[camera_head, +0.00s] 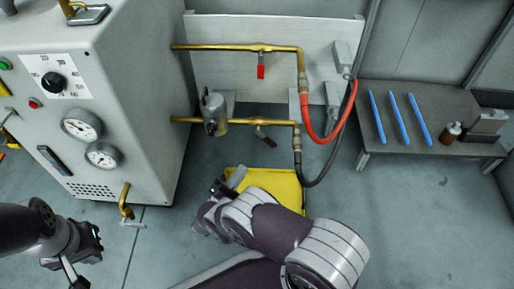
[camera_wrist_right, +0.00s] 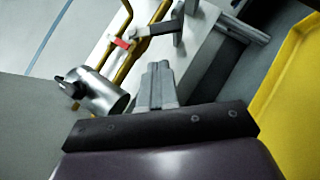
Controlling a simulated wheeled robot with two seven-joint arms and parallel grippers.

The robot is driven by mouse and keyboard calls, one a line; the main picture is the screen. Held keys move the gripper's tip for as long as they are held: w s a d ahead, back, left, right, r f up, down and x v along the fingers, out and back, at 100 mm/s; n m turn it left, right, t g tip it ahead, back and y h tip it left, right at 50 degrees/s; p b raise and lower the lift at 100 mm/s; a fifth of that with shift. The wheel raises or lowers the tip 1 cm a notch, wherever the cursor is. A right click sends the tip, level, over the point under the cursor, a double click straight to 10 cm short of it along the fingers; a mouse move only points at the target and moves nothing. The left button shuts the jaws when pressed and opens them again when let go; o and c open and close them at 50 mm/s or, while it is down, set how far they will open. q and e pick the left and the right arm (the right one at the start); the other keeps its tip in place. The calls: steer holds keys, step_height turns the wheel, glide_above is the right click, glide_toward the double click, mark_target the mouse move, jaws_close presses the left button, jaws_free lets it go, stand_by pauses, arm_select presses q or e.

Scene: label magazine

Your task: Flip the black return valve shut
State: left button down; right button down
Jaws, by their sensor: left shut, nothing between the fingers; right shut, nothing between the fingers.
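The black return valve's lever (camera_head: 265,137) sits on the lower brass pipe (camera_head: 200,120) in the head view. It slants down and to the right, neither clearly along nor square to the pipe. My right gripper (camera_head: 236,179) is below and left of it, apart from it, over the yellow tray. Its fingers (camera_wrist_right: 157,85) are together and empty in the right wrist view. A dark-ended grey bar (camera_wrist_right: 155,30) shows beyond them; I cannot tell whether it is this lever. My left gripper (camera_head: 82,270) is shut and empty at lower left, far from the valve.
A red-handled valve (camera_head: 261,71) hangs from the upper pipe. A metal cylinder (camera_head: 214,112) stands by the lower pipe, left of the valve; it also shows in the wrist view (camera_wrist_right: 100,94). Red (camera_head: 325,138) and black (camera_head: 325,178) hoses hang right. A yellow tray (camera_head: 275,180) lies below.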

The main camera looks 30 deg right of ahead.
steer(key=b, duration=0.5)
glide_toward(269, 142)
steer(key=w+d+r, duration=0.1)
steer(key=w+d, duration=0.2)
steer(key=w, duration=0.1)
steer(key=shift+d+r+b, duration=0.35)
steer(key=shift+d+r, duration=0.3)
steer(key=shift+d, duration=0.05)
